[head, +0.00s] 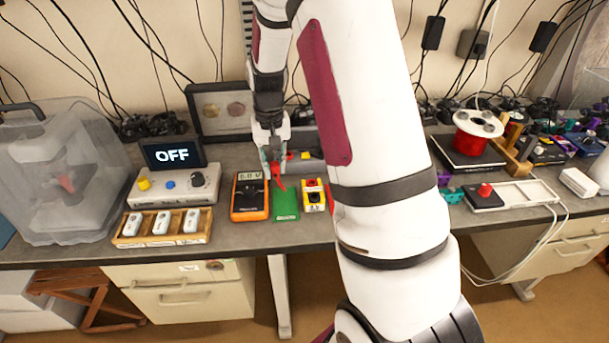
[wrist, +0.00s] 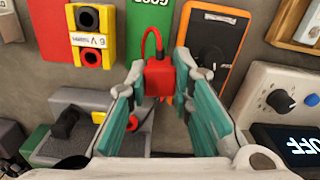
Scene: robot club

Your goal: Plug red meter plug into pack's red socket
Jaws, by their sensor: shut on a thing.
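My gripper (head: 273,170) is shut on the red meter plug (wrist: 158,77), which shows between its teal fingers in the wrist view. A red lead (wrist: 152,42) curves from the plug toward the green card. The yellow pack (head: 313,208) stands on the bench to the right, apart from the plug. In the wrist view the pack (wrist: 106,40) shows a black socket (wrist: 88,18) and a red socket (wrist: 90,57). The orange meter (head: 250,210) stands left of the card.
The green card (head: 286,205) lies between meter and pack. A grey holder (wrist: 92,98) with a black piece (wrist: 65,122) is behind them. The OFF display unit (head: 172,155) and a wooden tray (head: 130,240) are left. My arm hides the bench right of the pack.

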